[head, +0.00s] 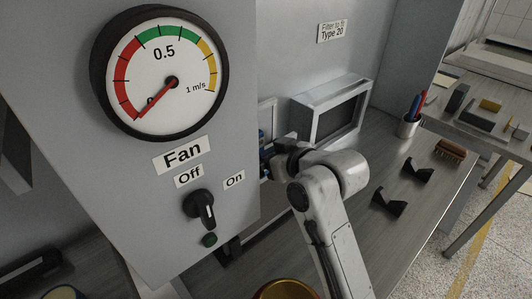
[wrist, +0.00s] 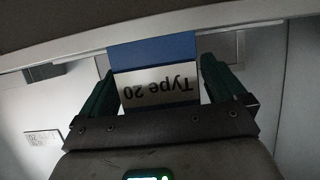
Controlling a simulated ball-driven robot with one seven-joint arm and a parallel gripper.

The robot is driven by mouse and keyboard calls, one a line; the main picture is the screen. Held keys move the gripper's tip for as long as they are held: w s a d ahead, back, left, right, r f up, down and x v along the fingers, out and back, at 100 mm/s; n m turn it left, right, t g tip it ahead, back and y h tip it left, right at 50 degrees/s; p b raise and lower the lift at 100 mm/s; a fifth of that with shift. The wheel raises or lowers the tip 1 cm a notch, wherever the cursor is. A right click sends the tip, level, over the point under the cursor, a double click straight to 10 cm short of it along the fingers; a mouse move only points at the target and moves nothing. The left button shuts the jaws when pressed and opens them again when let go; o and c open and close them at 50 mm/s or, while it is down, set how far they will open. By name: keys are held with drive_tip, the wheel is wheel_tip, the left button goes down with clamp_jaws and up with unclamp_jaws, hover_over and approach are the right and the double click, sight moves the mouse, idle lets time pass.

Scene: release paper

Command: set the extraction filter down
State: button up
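The extraction filter shows in the wrist view as a blue block (wrist: 152,50) with a white "Type 20" label (wrist: 158,88), upside down in that picture. My gripper (wrist: 158,72) has one green finger on each side of it and appears shut on it. In the head view my gripper (head: 268,158) is beside the right edge of the grey fan panel, which partly hides it. A small blue part of the filter (head: 262,137) shows there. Most of the filter is hidden, and I cannot tell whether it touches anything below.
The fan panel (head: 225,110) stands close on the left, with a gauge (head: 160,72) and a switch knob (head: 200,208). A silver frame (head: 332,112) is behind my gripper.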

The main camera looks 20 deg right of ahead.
drive_tip(key=shift+s+r, duration=0.1)
drive_tip(key=shift+r, duration=0.1)
drive_tip(key=b+v, duration=0.1)
drive_tip(key=v, duration=1)
drive_tip(key=shift+s, duration=0.4)
drive_tip(key=shift+d+r, duration=0.1)
